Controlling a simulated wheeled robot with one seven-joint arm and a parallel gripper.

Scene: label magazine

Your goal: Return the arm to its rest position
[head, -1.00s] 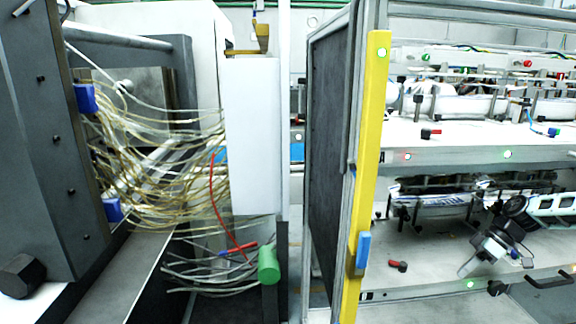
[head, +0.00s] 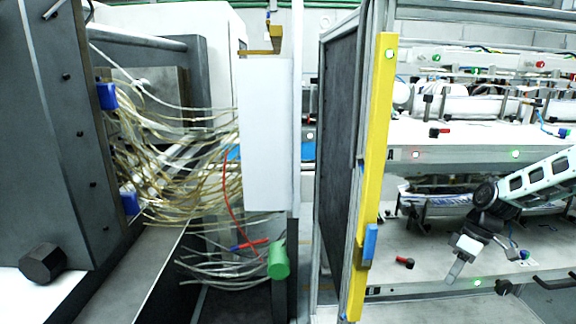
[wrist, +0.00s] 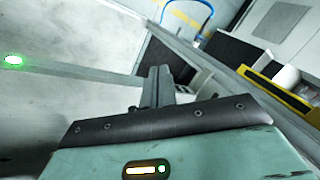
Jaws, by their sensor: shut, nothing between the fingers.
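My gripper (head: 453,272) shows at the lower right of the head view, at the end of my arm, which comes in from the right edge. It hangs in front of the lower shelf of the label magazine (head: 430,156). It is shut, with nothing held. In the wrist view the shut fingers (wrist: 156,88) point away over a grey surface, touching nothing that I can see.
A yellow post (head: 372,190) with a blue handle (head: 370,243) stands left of my gripper, beside a dark door panel (head: 338,160). Bundled cables (head: 185,160) hang at the left. A small red-and-black switch (head: 405,262) sits on the lower shelf.

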